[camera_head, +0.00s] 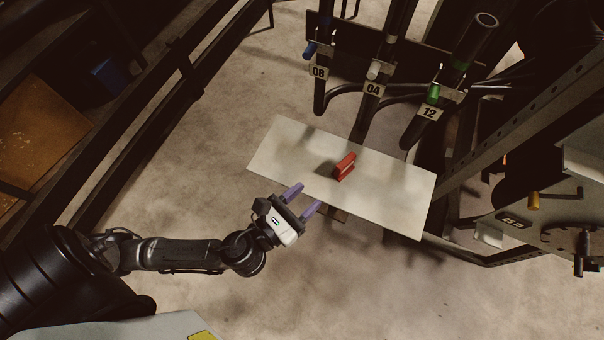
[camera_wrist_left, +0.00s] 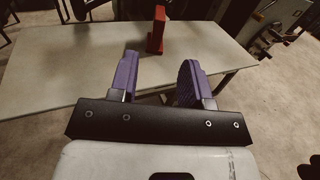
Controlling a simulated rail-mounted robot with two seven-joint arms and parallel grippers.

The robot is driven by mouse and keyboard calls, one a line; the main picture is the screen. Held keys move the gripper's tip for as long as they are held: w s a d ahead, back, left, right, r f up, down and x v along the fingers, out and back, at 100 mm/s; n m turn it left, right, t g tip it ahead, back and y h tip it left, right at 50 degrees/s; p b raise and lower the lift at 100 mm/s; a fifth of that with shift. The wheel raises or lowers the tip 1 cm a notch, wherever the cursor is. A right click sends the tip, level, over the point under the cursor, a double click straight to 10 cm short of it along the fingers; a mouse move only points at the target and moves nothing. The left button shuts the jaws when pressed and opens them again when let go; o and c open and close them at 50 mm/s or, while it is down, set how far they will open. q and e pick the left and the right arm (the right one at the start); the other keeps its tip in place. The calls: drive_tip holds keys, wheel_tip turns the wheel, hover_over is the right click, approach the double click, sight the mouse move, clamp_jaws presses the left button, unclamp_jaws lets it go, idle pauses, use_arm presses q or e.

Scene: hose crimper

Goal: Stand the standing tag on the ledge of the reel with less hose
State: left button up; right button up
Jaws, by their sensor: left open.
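The red standing tag (camera_head: 345,166) stands on the pale board (camera_head: 275,150), near its middle. It also shows upright in the left wrist view (camera_wrist_left: 157,32), ahead of the fingers. My left gripper (camera_head: 306,198) has two purple fingers apart and nothing between them. It is at the board's near edge, short of the tag and a little to its left in the head view. In the left wrist view the open fingers (camera_wrist_left: 157,75) point toward the tag. Three hoses with number plates 08 (camera_head: 318,72), 04 (camera_head: 373,89) and 12 (camera_head: 430,112) hang behind the board. I cannot make out the reels or their ledges.
A dark metal frame (camera_head: 520,130) rises at the right. A grey machine panel (camera_head: 560,225) with knobs is at the lower right. Dark shelving (camera_head: 150,100) with a blue bin (camera_head: 109,74) is at the left. The board is clear around the tag.

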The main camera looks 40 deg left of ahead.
use_arm(q)
drive_tip(key=o, duration=0.3)
drive_tip(key=shift+s, duration=0.35)
drive_tip(key=o, duration=0.5)
